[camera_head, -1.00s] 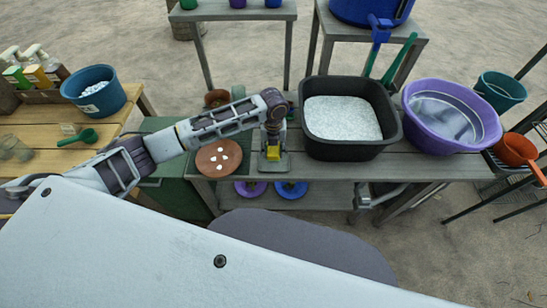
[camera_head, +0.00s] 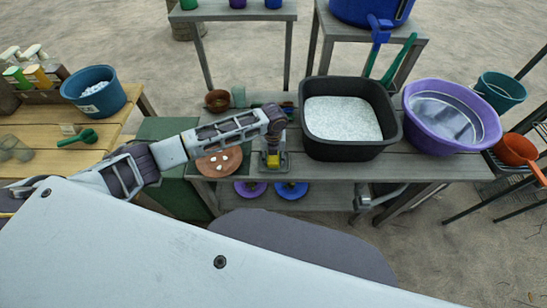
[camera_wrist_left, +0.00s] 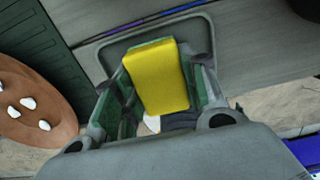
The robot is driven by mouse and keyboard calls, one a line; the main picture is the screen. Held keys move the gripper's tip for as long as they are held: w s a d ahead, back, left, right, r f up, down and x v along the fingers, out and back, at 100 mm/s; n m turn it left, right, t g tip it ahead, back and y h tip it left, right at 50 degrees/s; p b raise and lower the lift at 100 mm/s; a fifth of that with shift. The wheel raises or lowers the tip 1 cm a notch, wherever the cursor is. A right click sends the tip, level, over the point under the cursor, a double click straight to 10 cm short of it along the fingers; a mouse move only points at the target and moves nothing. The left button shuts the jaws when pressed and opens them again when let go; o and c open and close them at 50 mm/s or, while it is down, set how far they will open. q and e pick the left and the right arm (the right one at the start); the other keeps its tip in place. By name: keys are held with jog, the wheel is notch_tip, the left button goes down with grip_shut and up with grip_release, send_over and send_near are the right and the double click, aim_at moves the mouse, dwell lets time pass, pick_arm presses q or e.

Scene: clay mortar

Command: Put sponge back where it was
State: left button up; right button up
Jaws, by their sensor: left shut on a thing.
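The yellow sponge (camera_head: 273,161) with a green side is held in my left gripper (camera_head: 272,152) at the front edge of the grey workbench. In the left wrist view the sponge (camera_wrist_left: 158,78) sits between the two fingers of the gripper (camera_wrist_left: 155,88), which is shut on it. A shallow grey tray (camera_wrist_left: 208,32) with a rounded rim lies beneath the sponge on the bench. I cannot tell whether the sponge touches the tray. My right gripper is not in view.
A round terracotta board (camera_head: 215,165) with white pebbles lies left of the gripper. A black tub (camera_head: 352,146) of white grains stands close on the right, then a purple basin (camera_head: 450,135). Small pots (camera_head: 217,100) stand behind the gripper.

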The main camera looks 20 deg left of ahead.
pick_arm(q)
jog(key=shift+f, duration=0.15)
jog(key=o, duration=1)
notch_tip(320, 180, up, 12)
dwell(0.7)
